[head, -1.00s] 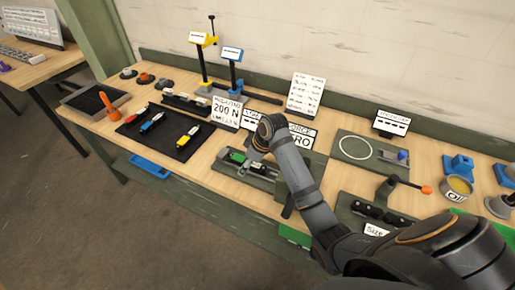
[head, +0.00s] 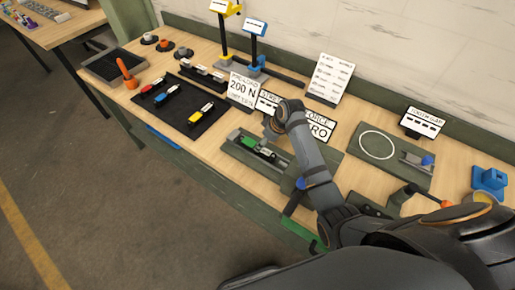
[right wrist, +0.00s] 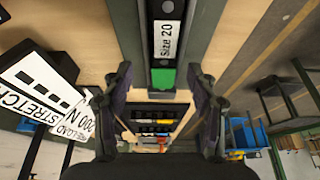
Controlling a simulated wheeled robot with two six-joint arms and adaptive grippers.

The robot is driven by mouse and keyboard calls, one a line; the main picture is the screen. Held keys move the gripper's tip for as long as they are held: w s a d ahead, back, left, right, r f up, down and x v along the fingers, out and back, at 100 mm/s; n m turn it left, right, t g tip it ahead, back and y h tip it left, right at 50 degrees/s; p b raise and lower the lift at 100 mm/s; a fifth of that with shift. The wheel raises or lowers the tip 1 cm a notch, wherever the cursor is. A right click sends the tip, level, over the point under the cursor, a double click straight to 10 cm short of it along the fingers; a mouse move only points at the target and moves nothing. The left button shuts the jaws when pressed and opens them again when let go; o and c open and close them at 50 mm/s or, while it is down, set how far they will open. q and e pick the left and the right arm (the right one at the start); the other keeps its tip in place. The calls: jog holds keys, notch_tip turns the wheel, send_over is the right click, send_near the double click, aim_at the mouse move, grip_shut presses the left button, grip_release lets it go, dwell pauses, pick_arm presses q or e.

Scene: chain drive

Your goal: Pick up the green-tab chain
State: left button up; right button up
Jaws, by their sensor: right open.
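The green-tab chain (head: 247,142) lies in a grey channel fixture on the bench, with a white label beside the green part. In the right wrist view its green tab (right wrist: 162,78) and a white "Size 20" label (right wrist: 165,40) show along the grey channel. My right gripper (right wrist: 163,98) is open, with one finger on each side of the channel in that view. The green tab appears between the fingers, and no contact can be seen. In the head view my right arm reaches in beside the fixture, and the fingertips are hard to make out. My left gripper is out of view.
A plate with a white ring (head: 378,145) lies to the right. Bare wood shows between the mat and the fixture.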

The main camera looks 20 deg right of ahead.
jog(key=a+f, duration=0.1)
jog(key=w+a+f+p, duration=0.1)
jog(key=f, duration=0.1)
jog(key=shift+f, duration=0.1)
jog(key=shift+w+f, duration=0.25)
jog(key=shift+f, duration=0.2)
grip_shut()
jog(key=shift+r, duration=0.1)
